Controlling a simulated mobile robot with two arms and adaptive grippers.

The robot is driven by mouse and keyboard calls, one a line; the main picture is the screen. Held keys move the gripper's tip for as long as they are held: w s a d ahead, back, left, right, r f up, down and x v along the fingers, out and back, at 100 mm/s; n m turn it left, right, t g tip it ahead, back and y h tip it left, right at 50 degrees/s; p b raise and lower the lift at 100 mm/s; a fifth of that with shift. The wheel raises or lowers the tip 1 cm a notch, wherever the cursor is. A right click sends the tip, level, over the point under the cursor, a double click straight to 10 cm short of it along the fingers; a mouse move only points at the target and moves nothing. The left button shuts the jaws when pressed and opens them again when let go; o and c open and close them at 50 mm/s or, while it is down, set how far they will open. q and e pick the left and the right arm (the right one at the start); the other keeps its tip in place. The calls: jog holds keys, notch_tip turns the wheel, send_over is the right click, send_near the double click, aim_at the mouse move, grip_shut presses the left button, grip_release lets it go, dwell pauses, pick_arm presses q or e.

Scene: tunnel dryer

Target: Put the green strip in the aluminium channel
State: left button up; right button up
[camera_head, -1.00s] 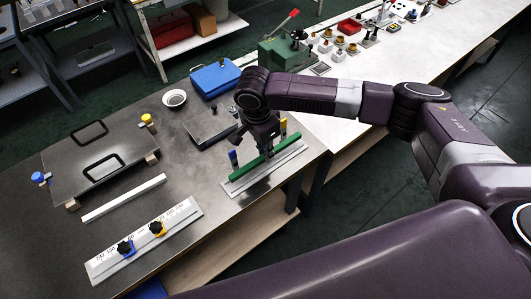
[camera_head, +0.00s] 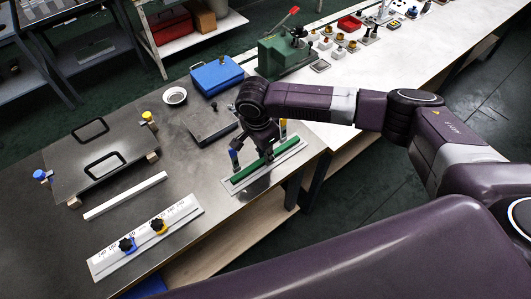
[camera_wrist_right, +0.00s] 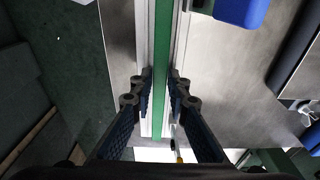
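The green strip (camera_head: 286,149) lies lengthwise along the pale aluminium channel (camera_head: 268,171) near the right edge of the dark table. In the right wrist view the strip (camera_wrist_right: 161,45) runs between the channel's pale sides. It looks seated low along the channel, but I cannot tell whether it is fully down. My right gripper (camera_head: 264,157) is over the strip's middle. In the right wrist view its fingers (camera_wrist_right: 161,92) stand on either side of the strip with small gaps, so it looks open. The arm hides part of the strip. My left gripper is not in view.
A dark plate with a knob (camera_head: 211,122) and a blue case (camera_head: 216,75) lie behind. A white bar (camera_head: 125,196) and a scaled rail (camera_head: 180,219) lie to the left.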

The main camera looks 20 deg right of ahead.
aim_at(262, 161)
jog(key=shift+o, duration=1.3)
jog(key=shift+r+b, duration=0.3)
jog(key=shift+r, duration=0.3)
notch_tip(262, 161, up, 12)
jog(key=a+b, duration=0.1)
jog(key=shift+s+a+b, duration=0.15)
jog(key=shift+s+b, duration=0.15)
jog(key=shift+b, duration=0.05)
jog(key=shift+f, duration=0.1)
